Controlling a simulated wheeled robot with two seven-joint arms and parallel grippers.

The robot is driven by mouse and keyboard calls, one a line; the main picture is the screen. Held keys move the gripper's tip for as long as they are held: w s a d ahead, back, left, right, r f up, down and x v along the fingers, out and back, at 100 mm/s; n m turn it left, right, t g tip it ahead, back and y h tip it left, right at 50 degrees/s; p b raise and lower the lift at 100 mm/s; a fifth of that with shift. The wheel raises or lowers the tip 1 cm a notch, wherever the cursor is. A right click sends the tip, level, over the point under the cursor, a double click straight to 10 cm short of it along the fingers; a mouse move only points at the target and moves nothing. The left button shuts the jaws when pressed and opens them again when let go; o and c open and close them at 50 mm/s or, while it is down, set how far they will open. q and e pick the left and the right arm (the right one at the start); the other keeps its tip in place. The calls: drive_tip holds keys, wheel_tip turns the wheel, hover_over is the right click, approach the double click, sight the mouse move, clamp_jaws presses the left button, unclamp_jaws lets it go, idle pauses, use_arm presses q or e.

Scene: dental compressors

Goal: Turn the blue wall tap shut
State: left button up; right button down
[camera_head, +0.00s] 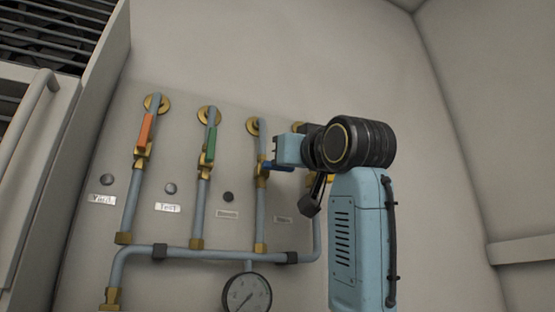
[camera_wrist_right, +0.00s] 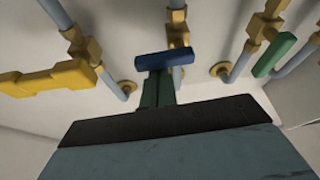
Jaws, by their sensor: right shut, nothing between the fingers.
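The blue tap handle (camera_head: 279,168) is on the third pipe from the left in the head view, lying roughly crosswise to its upright pipe. The wrist view shows the blue handle (camera_wrist_right: 165,60) just beyond the fingertips, crosswise to the pipe behind it. My right gripper (camera_wrist_right: 157,78) is shut and empty, its fingers close together at the blue handle; I cannot tell whether they touch it. In the head view its fingers are hidden by its pale blue body, which covers part of the tap. My left gripper is in neither view.
Left of the blue tap are an orange handle (camera_head: 146,131) and a green handle (camera_head: 210,146), both along their pipes. A yellow handle (camera_wrist_right: 45,80) lies on the other side, mostly hidden by my wrist in the head view. A pressure gauge (camera_head: 246,294) sits below.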

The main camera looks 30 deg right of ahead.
drive_tip(key=shift+f, duration=0.1)
idle(0.7)
drive_tip(key=s+a, duration=0.1)
drive_tip(key=s, duration=0.8)
drive_tip(key=shift+s+r+b, duration=0.25)
drive_tip(key=shift+r+b, duration=0.1)
